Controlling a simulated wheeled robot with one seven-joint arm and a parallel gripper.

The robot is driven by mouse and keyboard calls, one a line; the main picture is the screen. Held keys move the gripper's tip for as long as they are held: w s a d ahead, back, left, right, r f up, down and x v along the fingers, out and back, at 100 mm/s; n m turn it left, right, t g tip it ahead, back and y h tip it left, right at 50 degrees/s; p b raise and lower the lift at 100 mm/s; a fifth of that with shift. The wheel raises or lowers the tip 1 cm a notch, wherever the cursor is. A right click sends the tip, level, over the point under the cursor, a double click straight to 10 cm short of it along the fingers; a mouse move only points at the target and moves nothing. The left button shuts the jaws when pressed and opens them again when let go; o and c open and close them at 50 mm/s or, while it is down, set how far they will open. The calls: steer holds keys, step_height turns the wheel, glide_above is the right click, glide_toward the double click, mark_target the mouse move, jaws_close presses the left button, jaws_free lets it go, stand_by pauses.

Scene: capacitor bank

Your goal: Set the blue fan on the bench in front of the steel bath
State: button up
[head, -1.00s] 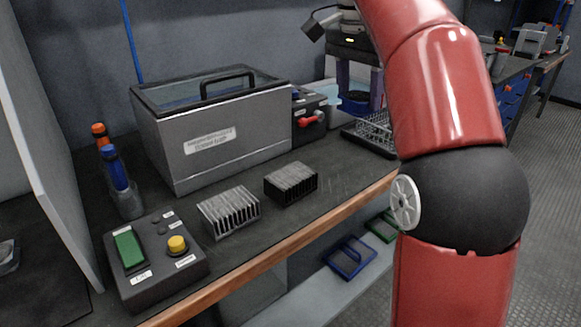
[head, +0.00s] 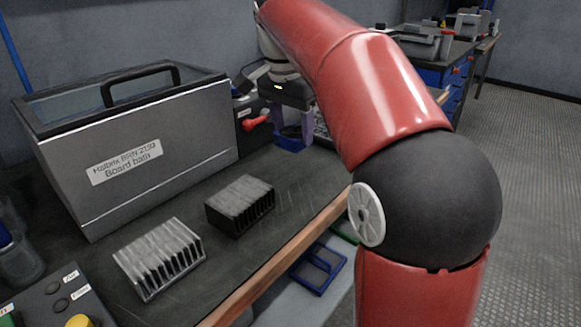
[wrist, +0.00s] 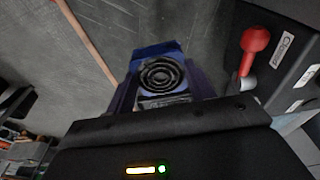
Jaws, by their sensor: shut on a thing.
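The steel bath (head: 190,140), a big lidded box labelled as a board bath, stands on the bench (head: 305,185) at the left in the head view. My gripper (head: 291,136) points down to the right of the bath, close to its red-handled valve. In the wrist view my gripper (wrist: 163,92) is shut on the blue fan (wrist: 158,73), whose round dark grille shows between the two purple fingers. In the head view only a blue bit of the fan (head: 288,142) shows by the fingers. I cannot tell its height above the bench.
A light finned heat sink (head: 160,258) and a dark one (head: 240,205) sit in front of the bath. The red valve handle (head: 254,123) is near my gripper; it also shows in the wrist view (wrist: 255,45). Bare bench lies right of the dark heat sink, up to the wooden edge (head: 285,255).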

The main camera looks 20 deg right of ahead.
mark_target(294, 171)
steer(key=shift+f+b, duration=0.7)
steer(key=shift+f, duration=2.65)
steer(key=shift+f, duration=0.15)
steer(key=o, duration=1)
steer(key=r+p, duration=0.1)
steer(key=r, duration=0.3)
steer(key=a+r+p, duration=0.1)
steer(key=r, duration=0.3)
steer(key=s+r+p, duration=0.1)
steer(key=r, duration=0.3)
steer(key=shift+a+r+p, duration=0.1)
steer(key=shift+a+p, duration=0.1)
steer(key=shift+p, duration=0.1)
steer(key=shift+s, duration=0.1)
